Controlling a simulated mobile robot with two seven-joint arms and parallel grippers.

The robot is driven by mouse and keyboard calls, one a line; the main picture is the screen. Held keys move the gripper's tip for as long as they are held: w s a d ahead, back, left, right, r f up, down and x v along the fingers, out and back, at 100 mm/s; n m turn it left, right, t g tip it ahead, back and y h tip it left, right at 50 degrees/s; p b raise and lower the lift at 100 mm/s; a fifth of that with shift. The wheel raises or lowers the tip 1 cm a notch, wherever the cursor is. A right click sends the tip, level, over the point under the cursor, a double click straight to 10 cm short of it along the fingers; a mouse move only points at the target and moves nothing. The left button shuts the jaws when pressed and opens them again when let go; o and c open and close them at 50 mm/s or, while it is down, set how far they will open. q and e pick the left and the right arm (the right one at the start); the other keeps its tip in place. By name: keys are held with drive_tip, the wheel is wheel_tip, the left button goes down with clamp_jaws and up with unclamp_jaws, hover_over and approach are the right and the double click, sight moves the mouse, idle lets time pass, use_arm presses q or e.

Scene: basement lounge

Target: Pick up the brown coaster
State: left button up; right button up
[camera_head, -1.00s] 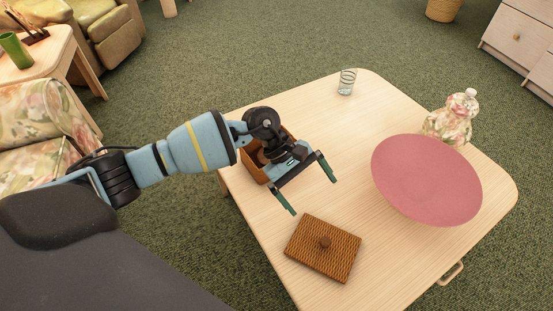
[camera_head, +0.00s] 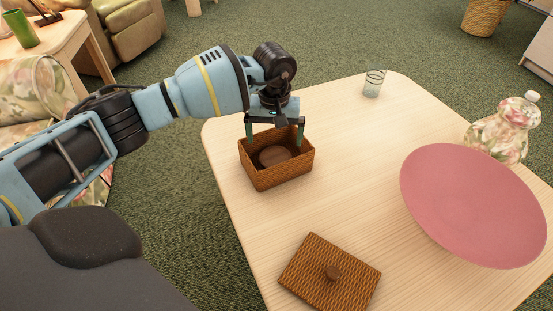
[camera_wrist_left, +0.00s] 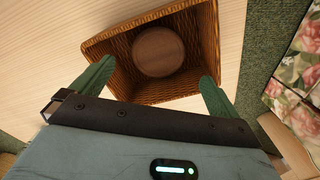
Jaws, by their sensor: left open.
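The brown coaster (camera_head: 275,156) is a round, flat brown disc lying inside a brown wicker basket (camera_head: 282,178) on the light wood table. In the left wrist view the coaster (camera_wrist_left: 158,52) shows on the basket's floor, near its middle. My left gripper (camera_head: 274,138) is open and empty, with its green fingers spread at the basket's far side. In the left wrist view its fingertips (camera_wrist_left: 155,78) overlap the basket's near rim, one at each side, and the coaster appears beyond them. I cannot tell how high they are above the rim. My right gripper is not in view.
A pink bowl (camera_head: 473,205), a floral jar (camera_head: 505,130) and a clear glass (camera_head: 374,83) stand to the right and back. The table (camera_head: 350,150) is clear between them.

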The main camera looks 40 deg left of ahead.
sight(275, 158)
use_arm(q)
drive_tip(key=shift+f, duration=0.9)
drive_tip(key=shift+d+f+b, duration=0.1)
drive_tip(key=shift+f+b, duration=0.35)
wheel_tip(275, 158, down, 4)
drive_tip(key=shift+r+b, duration=0.15)
drive_tip(key=shift+b, duration=0.65)
drive_tip(key=shift+f, duration=0.3)
drive_tip(key=shift+c, duration=0.3)
drive_tip(key=shift+c, duration=1.1)
drive_tip(key=c, duration=0.6)
wheel_tip(275, 158, up, 10)
drive_tip(key=p, duration=0.3)
drive_tip(key=shift+r, duration=0.1)
drive_tip(key=shift+c, duration=0.2)
